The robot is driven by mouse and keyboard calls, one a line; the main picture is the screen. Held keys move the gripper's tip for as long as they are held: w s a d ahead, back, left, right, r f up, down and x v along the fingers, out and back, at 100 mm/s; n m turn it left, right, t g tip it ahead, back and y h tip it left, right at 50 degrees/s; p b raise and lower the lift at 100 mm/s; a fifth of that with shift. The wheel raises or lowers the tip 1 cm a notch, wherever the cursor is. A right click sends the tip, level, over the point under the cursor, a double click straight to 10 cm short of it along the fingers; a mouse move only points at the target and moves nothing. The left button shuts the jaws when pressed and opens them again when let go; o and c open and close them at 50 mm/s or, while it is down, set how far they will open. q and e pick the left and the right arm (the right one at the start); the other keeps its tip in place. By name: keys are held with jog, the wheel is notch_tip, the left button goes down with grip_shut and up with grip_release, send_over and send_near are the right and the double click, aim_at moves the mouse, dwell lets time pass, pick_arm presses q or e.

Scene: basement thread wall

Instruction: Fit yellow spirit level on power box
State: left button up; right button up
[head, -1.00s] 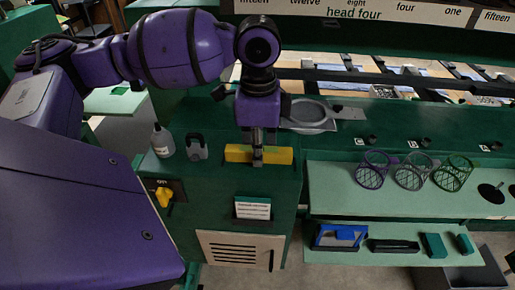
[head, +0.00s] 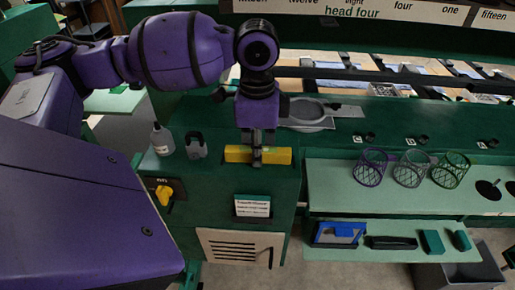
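The yellow spirit level (head: 279,156) lies lengthwise left to right at the top front edge of the green power box (head: 215,187). It looks level and appears to rest on the box top. My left gripper (head: 257,155) points straight down over the middle of the spirit level, with a grey finger in front of its near face. The far finger is hidden, so I cannot tell whether the gripper grips the spirit level or only straddles it. My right gripper is not in view.
A white bottle (head: 162,140) and a grey padlock-shaped object (head: 196,145) stand left of the spirit level. A grey round dish (head: 307,115) lies behind. A yellow switch (head: 164,194) is on the box front. Wire baskets (head: 410,169) stand on the shelf at right.

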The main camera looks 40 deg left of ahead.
pick_arm(q)
jog(key=o, duration=0.5)
jog(key=shift+c, duration=0.2)
notch_tip(320, 180, up, 12)
